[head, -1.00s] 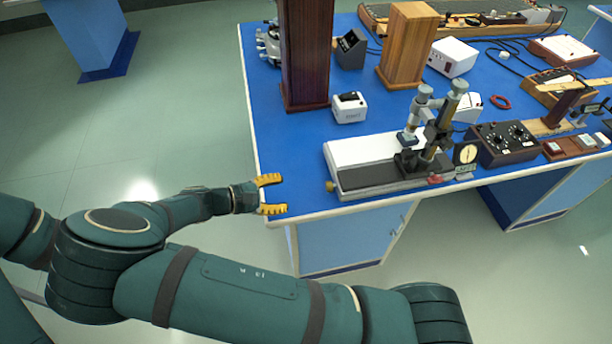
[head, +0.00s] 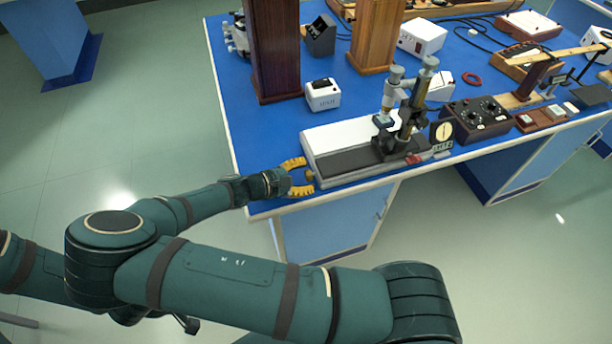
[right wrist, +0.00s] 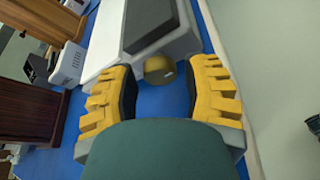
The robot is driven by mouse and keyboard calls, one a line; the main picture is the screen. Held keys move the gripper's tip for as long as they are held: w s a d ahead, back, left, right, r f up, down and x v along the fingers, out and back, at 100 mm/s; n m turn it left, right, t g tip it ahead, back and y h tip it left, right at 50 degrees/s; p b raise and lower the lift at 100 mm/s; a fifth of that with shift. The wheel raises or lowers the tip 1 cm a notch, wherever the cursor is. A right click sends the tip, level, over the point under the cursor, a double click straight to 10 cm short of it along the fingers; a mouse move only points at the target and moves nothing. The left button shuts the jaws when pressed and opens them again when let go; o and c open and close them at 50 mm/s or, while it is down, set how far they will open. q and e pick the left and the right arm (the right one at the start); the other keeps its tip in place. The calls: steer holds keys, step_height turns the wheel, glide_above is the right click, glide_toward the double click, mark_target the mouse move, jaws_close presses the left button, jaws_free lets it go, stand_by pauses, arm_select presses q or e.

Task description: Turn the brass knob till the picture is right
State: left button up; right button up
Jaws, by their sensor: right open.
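The brass knob (right wrist: 158,69) sticks out of the near end of the grey and white instrument base (head: 345,165). In the head view the knob (head: 310,177) is small and sits at the base's left end. My right gripper (head: 304,177) is open, with its yellow fingers on either side of the knob. In the right wrist view the fingers of the right gripper (right wrist: 160,90) stand apart, and the knob lies between and just beyond them, with gaps on both sides. A microscope-like viewer (head: 402,110) stands on the base. My left gripper is not in view.
A small dark screen device (head: 320,35) stands at the back, its display unreadable. Wooden pillars (head: 275,50) and a white box (head: 322,95) stand behind the instrument. A dial gauge (head: 442,132) and a black control box (head: 474,120) are to the right. The blue bench's front edge runs close by.

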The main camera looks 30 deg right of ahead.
steer(key=shift+d+f, duration=0.1)
steer(key=shift+d, duration=0.3)
steer(key=shift+o, duration=0.3)
jaws_close()
